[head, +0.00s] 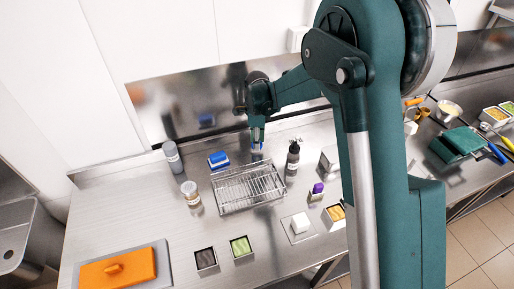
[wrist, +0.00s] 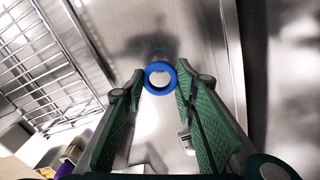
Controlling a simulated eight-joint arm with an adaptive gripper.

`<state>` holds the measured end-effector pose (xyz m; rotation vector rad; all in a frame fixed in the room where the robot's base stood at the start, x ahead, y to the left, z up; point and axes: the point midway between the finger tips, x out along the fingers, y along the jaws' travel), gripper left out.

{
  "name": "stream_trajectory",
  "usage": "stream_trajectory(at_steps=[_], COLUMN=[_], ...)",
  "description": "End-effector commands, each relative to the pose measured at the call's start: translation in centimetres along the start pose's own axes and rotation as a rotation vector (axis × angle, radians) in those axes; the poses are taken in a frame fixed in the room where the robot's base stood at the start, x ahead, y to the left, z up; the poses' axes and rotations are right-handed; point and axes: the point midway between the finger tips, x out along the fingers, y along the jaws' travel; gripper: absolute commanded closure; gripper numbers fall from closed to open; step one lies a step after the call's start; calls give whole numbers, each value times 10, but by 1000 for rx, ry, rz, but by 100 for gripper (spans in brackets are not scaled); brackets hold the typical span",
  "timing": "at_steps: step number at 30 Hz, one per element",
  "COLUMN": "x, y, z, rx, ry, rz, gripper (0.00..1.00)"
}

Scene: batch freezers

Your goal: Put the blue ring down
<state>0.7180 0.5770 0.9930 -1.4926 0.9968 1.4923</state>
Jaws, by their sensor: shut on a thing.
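The blue ring (wrist: 159,65) is between the fingertips of my gripper (wrist: 160,79) in the wrist view, with its round opening facing the camera. The green fingers press it from both sides. In the head view my gripper (head: 257,138) points down over the steel counter, behind the wire rack, and only a small bit of blue (head: 257,147) shows at its tips. A blurred dark reflection lies on the steel beyond the ring in the wrist view. I cannot tell the exact gap between ring and counter.
The wire rack (head: 248,188) stands in front of my gripper. A blue block (head: 219,159) is to its left, a dark pump bottle (head: 293,155) to its right. A grey bottle (head: 173,157) and a jar (head: 191,195) stand further left. Bare steel (head: 130,205) lies at left.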

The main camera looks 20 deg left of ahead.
Motion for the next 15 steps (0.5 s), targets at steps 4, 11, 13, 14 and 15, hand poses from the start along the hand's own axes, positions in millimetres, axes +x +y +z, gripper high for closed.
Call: stream_trajectory(at_steps=[4, 11, 13, 14, 15], x=[0, 9, 16, 20, 24], y=[0, 0, 0, 0, 0], z=[0, 0, 0, 0, 0], rx=[0, 0, 0, 0, 0], ry=[0, 0, 0, 0, 0], rz=[0, 0, 0, 0, 0], gripper=[80, 80, 80, 80, 80])
